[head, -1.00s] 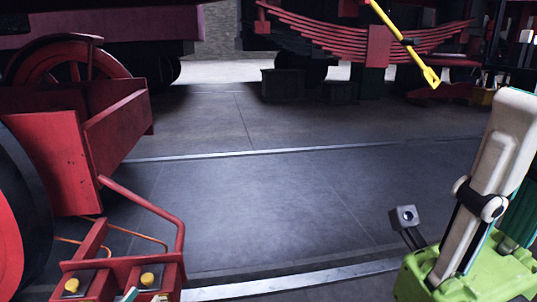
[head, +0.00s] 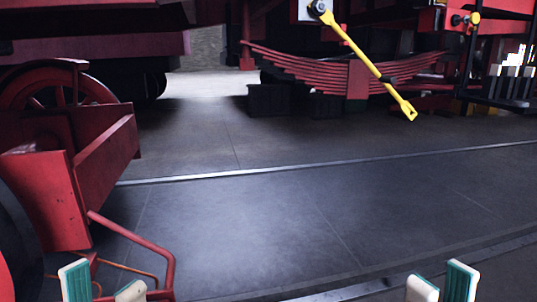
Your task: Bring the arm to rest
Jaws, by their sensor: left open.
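My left gripper (head: 102,287) shows at the bottom left edge, its two white and teal fingers apart with nothing between them. My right gripper (head: 441,287) shows at the bottom right edge, its two fingers also apart and nothing seen between them. Only the finger ends of both are in view; the arms behind them are below the frame. Both grippers appear clear of the machinery, though the left one overlaps a red bent-tube frame (head: 168,262) in the picture.
A yellow bar tool (head: 365,60) hangs slanting from a dark round fitting at the top. Behind it is a red leaf spring (head: 300,68). A red cart with a wheel (head: 62,190) stands at the left. The middle of the dark floor (head: 255,225) is clear.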

